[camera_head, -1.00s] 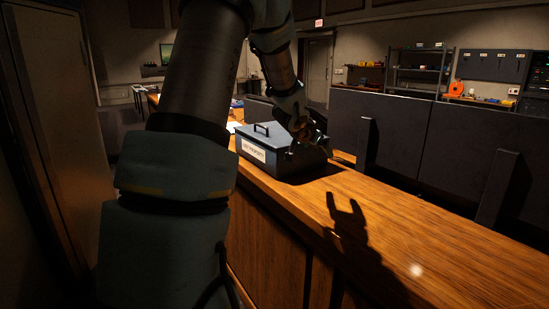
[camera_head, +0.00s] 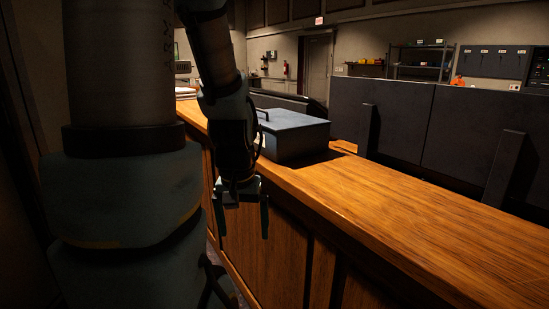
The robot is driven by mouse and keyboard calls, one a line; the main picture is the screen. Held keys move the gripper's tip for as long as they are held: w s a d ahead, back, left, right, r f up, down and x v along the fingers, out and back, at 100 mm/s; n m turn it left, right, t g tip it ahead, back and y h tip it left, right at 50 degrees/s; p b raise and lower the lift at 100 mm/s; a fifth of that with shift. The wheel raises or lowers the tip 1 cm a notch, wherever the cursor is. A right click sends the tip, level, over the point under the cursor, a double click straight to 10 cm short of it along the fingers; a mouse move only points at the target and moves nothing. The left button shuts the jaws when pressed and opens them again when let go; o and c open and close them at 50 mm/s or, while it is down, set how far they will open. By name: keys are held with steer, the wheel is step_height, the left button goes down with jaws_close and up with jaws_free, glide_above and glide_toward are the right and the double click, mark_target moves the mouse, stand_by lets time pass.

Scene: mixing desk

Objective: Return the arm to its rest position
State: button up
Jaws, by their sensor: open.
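My gripper (camera_head: 243,222) hangs at the end of my arm, pointing down, in front of the wooden desk's panelled side. Its two fingers are spread apart with nothing between them. A grey metal box (camera_head: 298,132) with a lid and a dark handle stands on the desk top (camera_head: 400,205), behind and to the right of my gripper. My arm hides the left part of the box and its label.
Black upright panels (camera_head: 460,135) line the back of the desk. The desk top right of the box is clear. Shelves (camera_head: 420,62) and a door (camera_head: 316,68) are at the far wall. Papers (camera_head: 186,92) lie at the desk's far left.

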steer(key=shift+f+b, duration=1.15)
steer(key=shift+f, duration=0.8)
